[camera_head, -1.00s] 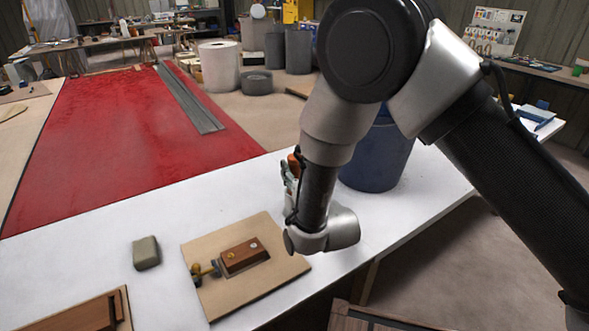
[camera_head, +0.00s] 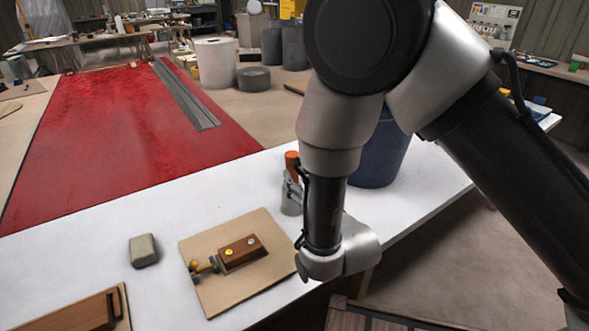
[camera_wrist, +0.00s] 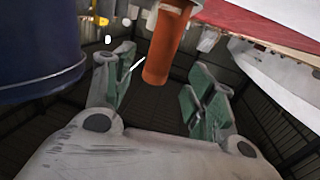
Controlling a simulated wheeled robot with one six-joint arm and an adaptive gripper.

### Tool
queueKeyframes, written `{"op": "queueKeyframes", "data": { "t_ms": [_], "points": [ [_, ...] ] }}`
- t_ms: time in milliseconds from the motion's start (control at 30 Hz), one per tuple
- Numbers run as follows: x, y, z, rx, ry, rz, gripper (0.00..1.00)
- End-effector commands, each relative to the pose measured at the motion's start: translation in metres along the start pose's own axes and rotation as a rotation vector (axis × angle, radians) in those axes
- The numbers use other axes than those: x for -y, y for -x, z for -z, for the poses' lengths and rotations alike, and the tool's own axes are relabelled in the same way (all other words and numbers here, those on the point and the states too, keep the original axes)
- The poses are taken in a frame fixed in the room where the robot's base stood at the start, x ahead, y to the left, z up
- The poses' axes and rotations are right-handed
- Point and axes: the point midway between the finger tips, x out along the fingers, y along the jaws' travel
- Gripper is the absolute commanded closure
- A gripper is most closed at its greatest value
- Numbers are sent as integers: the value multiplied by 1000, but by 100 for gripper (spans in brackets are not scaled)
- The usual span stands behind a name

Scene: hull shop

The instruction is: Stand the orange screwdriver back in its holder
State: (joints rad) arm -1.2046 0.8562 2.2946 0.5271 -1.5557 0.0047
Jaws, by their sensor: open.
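The orange screwdriver (camera_head: 292,165) stands about upright in the head view, its orange handle rising above a grey cylindrical holder (camera_head: 291,208). Its shaft is not visible, and how deep it sits I cannot tell. My gripper (camera_head: 294,187) is beside it, largely hidden behind my wrist. In the wrist view my gripper (camera_wrist: 165,66) is open, its green-padded fingers apart. The orange screwdriver handle (camera_wrist: 168,42) appears between the fingertips, with visible gaps on both sides.
A blue bin (camera_head: 382,155) stands close behind on the white table (camera_head: 185,205). A tan board with a wooden block (camera_head: 243,252) and a grey-green block (camera_head: 143,250) lie to the left. A red panel (camera_head: 120,130) extends at the back left.

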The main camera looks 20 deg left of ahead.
Motion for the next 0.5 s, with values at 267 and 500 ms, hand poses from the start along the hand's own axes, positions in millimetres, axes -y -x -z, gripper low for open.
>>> {"op": "queueKeyframes", "data": {
  "t_ms": [267, 500],
  "points": [
    [1, 42, 0, 1, 1, 1, 44],
    [0, 46, 0, -1, -1, 0, 44]
  ]
}}
